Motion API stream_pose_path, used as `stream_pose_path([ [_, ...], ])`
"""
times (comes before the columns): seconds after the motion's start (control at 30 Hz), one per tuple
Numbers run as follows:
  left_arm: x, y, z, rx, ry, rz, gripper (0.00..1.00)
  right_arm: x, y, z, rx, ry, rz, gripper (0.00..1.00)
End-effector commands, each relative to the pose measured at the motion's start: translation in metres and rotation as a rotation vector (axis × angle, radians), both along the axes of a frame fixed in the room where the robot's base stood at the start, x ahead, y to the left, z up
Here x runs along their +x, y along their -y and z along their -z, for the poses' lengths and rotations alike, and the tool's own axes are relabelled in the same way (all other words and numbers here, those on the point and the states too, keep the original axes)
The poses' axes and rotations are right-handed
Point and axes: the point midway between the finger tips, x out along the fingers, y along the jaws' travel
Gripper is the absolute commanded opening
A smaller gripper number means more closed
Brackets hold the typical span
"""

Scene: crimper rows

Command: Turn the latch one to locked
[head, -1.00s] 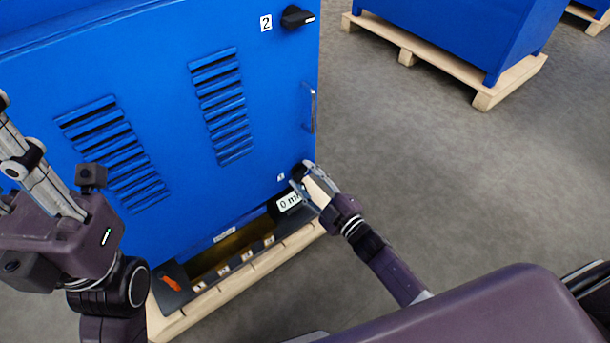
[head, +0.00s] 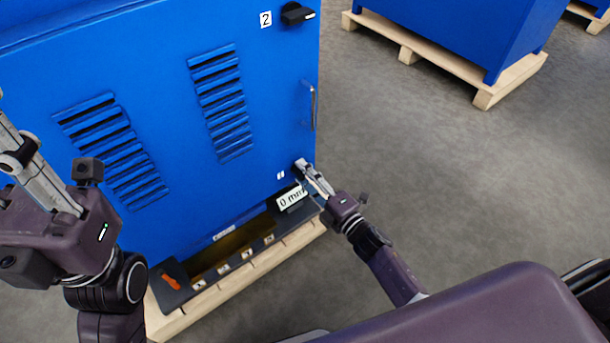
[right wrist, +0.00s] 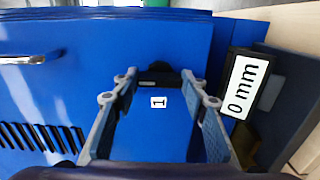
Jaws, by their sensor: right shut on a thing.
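Latch one is a small black knob at the lower right corner of the blue cabinet door (head: 150,110). In the right wrist view the dark knob (right wrist: 160,77) sits between my fingertips, beside the white label "1" (right wrist: 159,102). My right gripper (head: 303,169) is shut on it, and the fingers hide most of it in the head view. It also shows in the right wrist view (right wrist: 160,86). I cannot tell which way the latch points. My left gripper (head: 30,165) is at the left edge, away from the latch; its fingertips are not clearly visible.
Latch two (head: 297,14), black with a white mark, is at the door's upper right by its label "2". A metal handle (head: 312,106) is between the latches. A "0 mm" sign (head: 291,198) stands just below my right gripper. Open floor (head: 440,170) lies right.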

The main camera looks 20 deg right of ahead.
Motion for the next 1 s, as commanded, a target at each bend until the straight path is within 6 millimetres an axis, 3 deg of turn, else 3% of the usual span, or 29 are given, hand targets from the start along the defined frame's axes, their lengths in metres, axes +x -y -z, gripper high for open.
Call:
stream_pose_path([
  [0.57,-0.0006,-0.0001,-0.0021,-0.001,0.006,0.0,0.28,-0.0006,-0.0007,0.0008,-0.032,0.009,-0.001,0.16],
  [0.6,-0.0005,0.0,-0.0019,-0.002,0.006,0.0,0.28,-0.0006,-0.0007,0.0008,-0.032,0.009,-0.001,0.43],
  [0.73,-0.0001,-0.0001,-0.0012,-0.002,0.003,0.0,0.28,-0.0004,-0.0005,0.0007,-0.029,0.01,-0.001,0.58],
  [1.0,0.0005,-0.001,0.0,-0.005,-0.004,-0.001,0.28,-0.0005,0.0,0.0004,-0.029,0.009,0.0,0.58],
])
